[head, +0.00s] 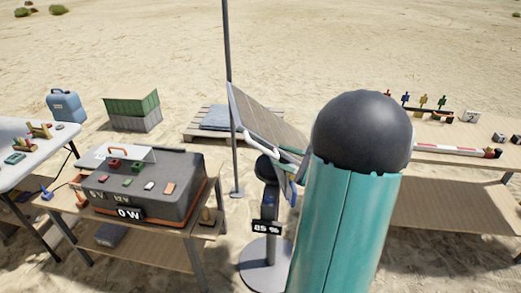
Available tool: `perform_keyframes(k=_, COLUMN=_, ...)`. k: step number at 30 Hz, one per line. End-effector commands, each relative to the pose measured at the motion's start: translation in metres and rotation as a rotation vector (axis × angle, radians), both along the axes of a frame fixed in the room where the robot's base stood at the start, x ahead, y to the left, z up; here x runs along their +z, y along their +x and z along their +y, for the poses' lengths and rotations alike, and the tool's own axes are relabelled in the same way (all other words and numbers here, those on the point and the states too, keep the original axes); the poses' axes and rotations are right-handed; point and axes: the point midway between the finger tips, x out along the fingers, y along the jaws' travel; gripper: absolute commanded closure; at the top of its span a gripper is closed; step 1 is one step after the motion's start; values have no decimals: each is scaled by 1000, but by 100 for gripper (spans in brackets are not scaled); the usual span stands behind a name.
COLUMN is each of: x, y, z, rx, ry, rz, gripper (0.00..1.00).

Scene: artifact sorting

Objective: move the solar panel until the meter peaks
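The solar panel (266,118) is a tilted flat panel with a pale frame, mounted on a dark stand with a round grey base. Its lower right part is hidden behind my teal arm with a dark ball joint. A small display (266,227) on the stand reads what looks like 85 %. The meter (129,213) on the front of the grey box reads 0 W. White and blue parts show beside the panel's lower edge, left of my arm. I cannot tell whether they belong to my gripper, and no fingertips can be made out.
The grey box (185,190) stands on a wooden table at left, with small blocks on top. A tall thin pole (228,60) stands just left of the panel. A pallet (195,133) lies behind. Another table (440,155) is at right. Open sand lies beyond.

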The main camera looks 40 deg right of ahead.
Motion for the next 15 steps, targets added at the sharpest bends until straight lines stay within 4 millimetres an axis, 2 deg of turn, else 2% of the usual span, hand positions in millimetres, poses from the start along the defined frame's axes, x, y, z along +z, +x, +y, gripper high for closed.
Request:
perform_keyframes(k=3, x=0, y=24, z=8, rx=5, ry=0, rz=0, gripper=64)
perform_keyframes(k=9, x=0, y=58, z=18, rx=6, ry=0, rz=1, gripper=64)
perform_keyframes(k=15, x=0, y=73, z=23, rx=4, ry=0, rz=1, gripper=64)
